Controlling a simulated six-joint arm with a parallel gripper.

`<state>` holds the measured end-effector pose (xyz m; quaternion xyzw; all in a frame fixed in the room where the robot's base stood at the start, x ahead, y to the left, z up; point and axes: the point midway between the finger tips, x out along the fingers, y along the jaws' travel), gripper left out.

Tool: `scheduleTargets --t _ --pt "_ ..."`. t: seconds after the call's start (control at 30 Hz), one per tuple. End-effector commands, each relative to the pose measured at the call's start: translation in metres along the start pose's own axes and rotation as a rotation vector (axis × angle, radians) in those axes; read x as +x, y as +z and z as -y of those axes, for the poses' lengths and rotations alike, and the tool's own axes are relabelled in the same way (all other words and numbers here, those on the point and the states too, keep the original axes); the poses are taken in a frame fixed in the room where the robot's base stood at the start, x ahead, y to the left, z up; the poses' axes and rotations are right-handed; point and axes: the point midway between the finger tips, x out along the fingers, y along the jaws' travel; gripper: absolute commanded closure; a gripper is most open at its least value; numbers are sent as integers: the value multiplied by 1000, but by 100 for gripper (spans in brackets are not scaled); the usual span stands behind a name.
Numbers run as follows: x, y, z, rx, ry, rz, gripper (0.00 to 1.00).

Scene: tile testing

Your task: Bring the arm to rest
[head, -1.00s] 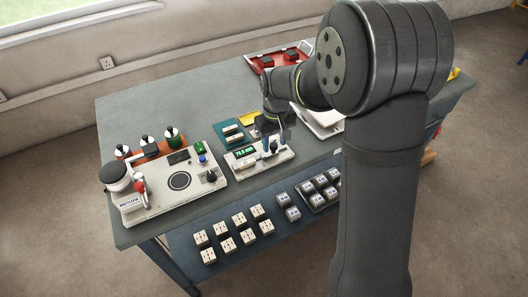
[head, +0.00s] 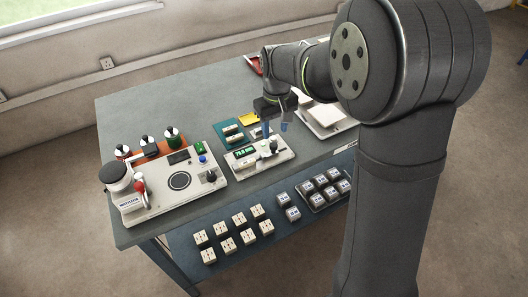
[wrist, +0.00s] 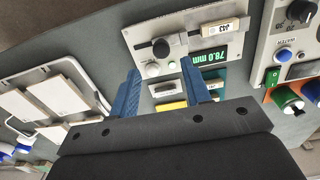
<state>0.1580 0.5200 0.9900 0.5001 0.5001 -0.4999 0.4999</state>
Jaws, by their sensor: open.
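My gripper (head: 275,126) hangs above the back right part of the small measuring device (head: 260,158), with its two blue fingers pointing down. In the wrist view my gripper (wrist: 160,88) has its blue fingers apart with nothing between them. The measuring device (wrist: 163,74) shows beyond the fingertips, with a green display reading 78.0 mm and a tile labelled 653 on it. My arm comes in from the right side of the head view and hides part of the table's back right.
A larger device (head: 155,196) with knobs stands at the left, with several bottles behind it. A teal holder (head: 226,132) and a yellow block (head: 249,119) lie behind the measuring device. A white tray (head: 338,130) is at the right. The lower shelf (head: 190,263) holds several tiles and grey blocks.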

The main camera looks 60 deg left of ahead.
Motion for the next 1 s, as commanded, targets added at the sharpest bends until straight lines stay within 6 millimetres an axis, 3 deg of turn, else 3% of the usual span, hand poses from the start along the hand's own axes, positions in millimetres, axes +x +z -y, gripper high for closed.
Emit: scheduleTargets --t 0.17,0.6,1.0 --pt "5 0 0 0 -1 2 56" --pt "61 1 0 0 -1 3 56" --pt "60 0 9 0 0 0 56"
